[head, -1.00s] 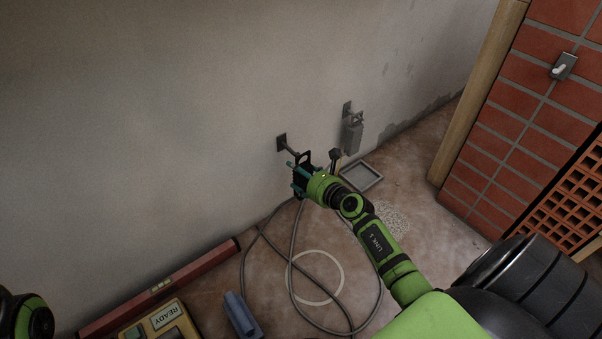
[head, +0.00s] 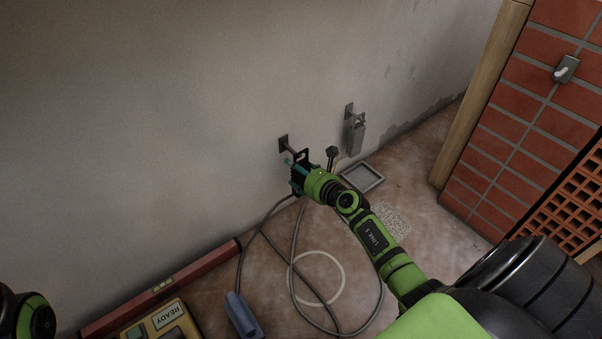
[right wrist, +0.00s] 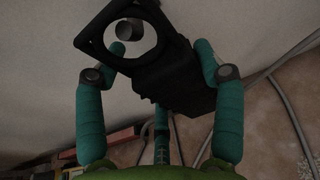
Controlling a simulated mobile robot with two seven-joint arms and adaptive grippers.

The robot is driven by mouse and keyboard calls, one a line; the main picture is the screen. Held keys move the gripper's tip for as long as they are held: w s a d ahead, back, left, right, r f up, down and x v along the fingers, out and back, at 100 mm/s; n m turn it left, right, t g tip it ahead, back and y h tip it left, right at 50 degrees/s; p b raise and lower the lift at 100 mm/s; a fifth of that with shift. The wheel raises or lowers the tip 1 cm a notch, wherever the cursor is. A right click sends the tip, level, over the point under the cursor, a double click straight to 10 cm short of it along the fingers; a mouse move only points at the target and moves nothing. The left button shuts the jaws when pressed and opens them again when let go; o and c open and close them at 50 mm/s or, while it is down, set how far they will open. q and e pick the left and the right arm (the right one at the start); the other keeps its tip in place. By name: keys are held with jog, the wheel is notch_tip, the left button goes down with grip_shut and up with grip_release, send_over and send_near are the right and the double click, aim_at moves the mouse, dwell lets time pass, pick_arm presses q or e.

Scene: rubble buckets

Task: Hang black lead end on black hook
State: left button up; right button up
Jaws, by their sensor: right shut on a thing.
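The black lead end (right wrist: 172,85) is a dark block with a square loop at its top. My right gripper (head: 303,178) is shut on it, with teal fingers on both sides of the block in the right wrist view (right wrist: 160,80). The black hook (head: 284,144) sticks out from the wall, just up and left of the loop. In the right wrist view, the round end of the black hook (right wrist: 128,31) shows inside the loop's opening. I cannot tell whether it passes through. My left gripper is out of view.
A grey lead end (head: 356,138) hangs at a second wall hook (head: 349,111) to the right. A grey cable (head: 293,250) loops over the floor. A red level (head: 165,288), a yellow box (head: 165,322) and a blue block (head: 241,315) lie at the lower left.

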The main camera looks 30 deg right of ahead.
jog(key=shift+w+r, duration=0.1)
jog(key=shift+w, duration=0.55)
dwell(0.8)
jog(key=shift+w, duration=0.1)
jog(key=shift+w+a, duration=0.1)
jog(key=shift+w, duration=0.9)
jog(key=shift+f, duration=0.2)
jog(key=shift+f+b, duration=0.55)
jog(key=shift+b, duration=0.1)
